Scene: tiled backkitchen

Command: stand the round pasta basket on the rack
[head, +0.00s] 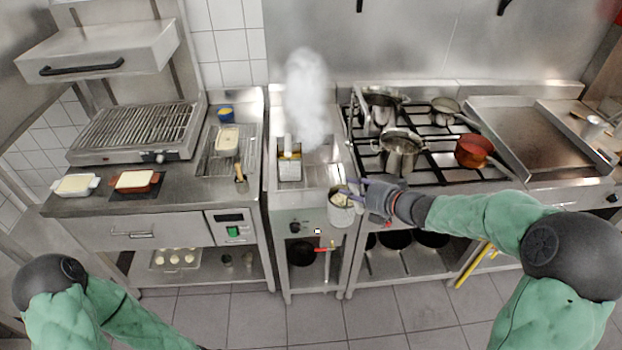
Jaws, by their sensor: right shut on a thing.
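My right gripper (364,196) is shut on the round pasta basket (341,212), a pale cylinder with light contents at its top. The gripper holds it from the right, in front of the steaming cooker (315,190), and the basket looks about upright. The gripper hides where the fingers meet it. A wire rack (210,166) lies on the counter left of the cooker, well to the left of the basket. A pale rectangular dish (228,139) sits on the rack's far part. My left arm shows at the lower left, but its gripper is out of view.
A square basket (290,168) stands in the cooker, with steam rising beside it. A wooden-handled tool (241,178) is at the rack's right front. Pots (400,155) and a red pan (474,152) stand on the stove. Two dishes (136,182) (76,185) sit further left.

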